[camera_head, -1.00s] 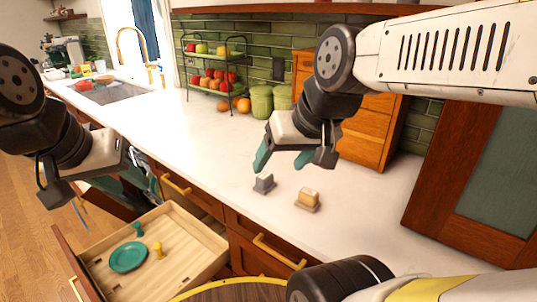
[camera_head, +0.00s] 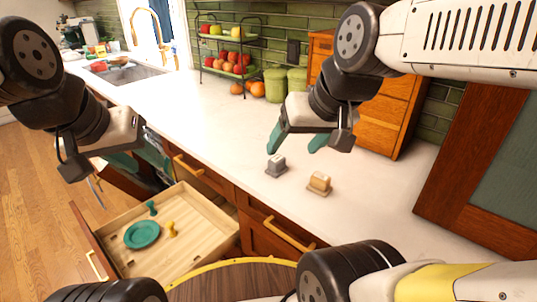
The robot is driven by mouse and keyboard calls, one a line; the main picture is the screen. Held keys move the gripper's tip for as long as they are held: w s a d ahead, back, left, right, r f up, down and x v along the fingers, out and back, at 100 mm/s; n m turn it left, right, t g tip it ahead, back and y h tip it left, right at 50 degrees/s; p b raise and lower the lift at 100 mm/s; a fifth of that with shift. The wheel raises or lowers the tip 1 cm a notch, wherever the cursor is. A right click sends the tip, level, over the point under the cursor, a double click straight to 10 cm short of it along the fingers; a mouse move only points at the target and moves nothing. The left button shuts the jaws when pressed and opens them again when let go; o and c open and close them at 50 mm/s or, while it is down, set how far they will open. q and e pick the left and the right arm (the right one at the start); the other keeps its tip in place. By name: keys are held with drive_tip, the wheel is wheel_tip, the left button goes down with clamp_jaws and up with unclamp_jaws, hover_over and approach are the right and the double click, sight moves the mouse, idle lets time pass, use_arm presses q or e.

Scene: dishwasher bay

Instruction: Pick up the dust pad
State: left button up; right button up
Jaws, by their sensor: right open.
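Two small objects stand on the white counter: a grey block-like one (camera_head: 275,166) and a tan one on a pale base (camera_head: 319,183), to its right. I cannot tell for sure which is the dust pad. My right gripper (camera_head: 297,142) is open and empty, with its teal fingertips apart. It hovers above the counter, just behind the grey and tan objects. My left gripper (camera_head: 99,188) hangs at the left, over the floor side of the open drawer. Its finger gap is not clear.
An open wooden drawer (camera_head: 195,240) holds a teal plate (camera_head: 142,235), a small teal item (camera_head: 151,208) and a yellow item (camera_head: 172,229). Behind are green canisters (camera_head: 276,86), a fruit rack (camera_head: 226,67) and a wooden drawer box (camera_head: 383,115). The counter left of the grey object is clear.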

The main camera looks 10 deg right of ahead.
drive_tip(key=shift+o, duration=0.5)
drive_tip(key=shift+w, duration=0.1)
drive_tip(key=n+g+h, duration=0.2)
drive_tip(key=n+g, duration=0.4)
drive_tip(key=n, duration=0.1)
hover_over(277, 159)
drive_tip(key=f, duration=1.3)
drive_tip(key=shift+s+d+f, duration=0.15)
drive_tip(key=shift+s+d, duration=0.05)
drive_tip(key=f, duration=0.8)
drive_tip(key=shift+w+a, duration=0.2)
drive_tip(key=shift+w, duration=0.1)
drive_tip(key=c, duration=1.6)
drive_tip(key=shift+r, duration=0.1)
